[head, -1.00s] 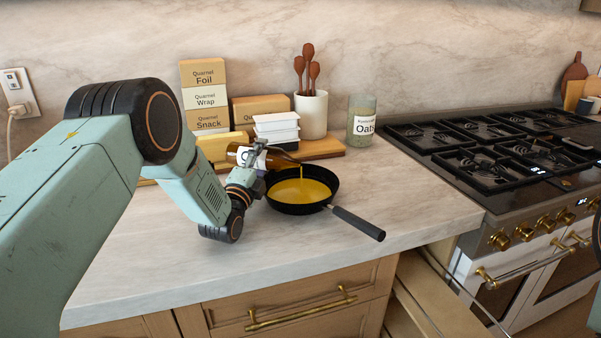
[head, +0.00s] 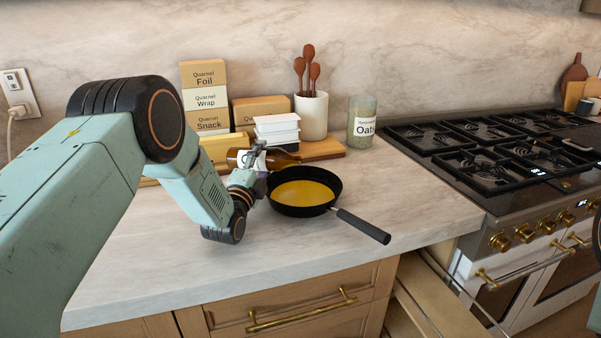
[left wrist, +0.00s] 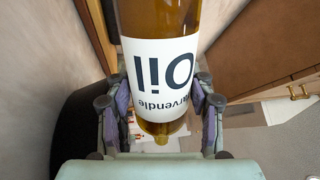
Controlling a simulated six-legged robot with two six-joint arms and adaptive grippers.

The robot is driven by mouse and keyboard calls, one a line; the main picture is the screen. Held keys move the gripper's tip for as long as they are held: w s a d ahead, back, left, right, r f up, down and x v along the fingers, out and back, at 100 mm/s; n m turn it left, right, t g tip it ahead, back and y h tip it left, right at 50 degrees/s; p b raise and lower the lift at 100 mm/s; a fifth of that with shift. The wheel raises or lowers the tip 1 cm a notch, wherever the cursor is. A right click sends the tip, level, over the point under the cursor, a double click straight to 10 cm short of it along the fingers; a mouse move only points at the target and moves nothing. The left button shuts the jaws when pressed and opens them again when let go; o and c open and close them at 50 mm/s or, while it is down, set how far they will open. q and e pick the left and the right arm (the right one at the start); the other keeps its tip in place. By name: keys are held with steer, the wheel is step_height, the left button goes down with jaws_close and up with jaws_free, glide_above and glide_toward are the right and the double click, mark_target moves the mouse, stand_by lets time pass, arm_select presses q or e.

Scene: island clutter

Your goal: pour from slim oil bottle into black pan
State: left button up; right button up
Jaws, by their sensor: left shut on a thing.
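The slim oil bottle (head: 282,158) is brown glass with a white label and lies nearly level at the pan's upper left edge. Its label reads "Oil" in the left wrist view (left wrist: 162,80). My left gripper (head: 258,176) is shut on the bottle, with fingers on both sides of it in the left wrist view (left wrist: 158,112). The black pan (head: 335,192) stands on the counter with its handle toward the lower right. A yellow oil pool (head: 303,193) covers its bottom. No stream shows now. My right gripper is not in view.
White stacked containers (head: 277,128), a utensil crock (head: 312,115) and an oats jar (head: 362,121) stand behind the pan. Labelled boxes (head: 205,97) stand behind the bottle. The stove (head: 480,150) is at right. The counter front (head: 170,265) is clear. A drawer (head: 435,300) stands open below.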

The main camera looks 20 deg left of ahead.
arm_select(q)
steer(key=shift+w+d+r+n, duration=0.1)
steer(key=shift+d+r+n, duration=0.2)
steer(key=shift+n, duration=0.6)
steer(key=shift+a+r, duration=0.1)
steer(key=shift+r, duration=0.1)
steer(key=shift+r+n+y+p, duration=0.55)
steer(key=shift+r+n, duration=0.35)
steer(key=shift+n, duration=0.3)
steer(key=shift+d+r+n+y+p, duration=0.25)
steer(key=shift+r+n, duration=0.1)
steer(key=shift+n, duration=0.2)
steer(key=shift+d+r+n+y+p, duration=0.2)
steer(key=shift+r+n, duration=0.1)
steer(key=shift+n, duration=0.25)
steer(key=shift+r, duration=0.1)
steer(key=shift+n, duration=0.3)
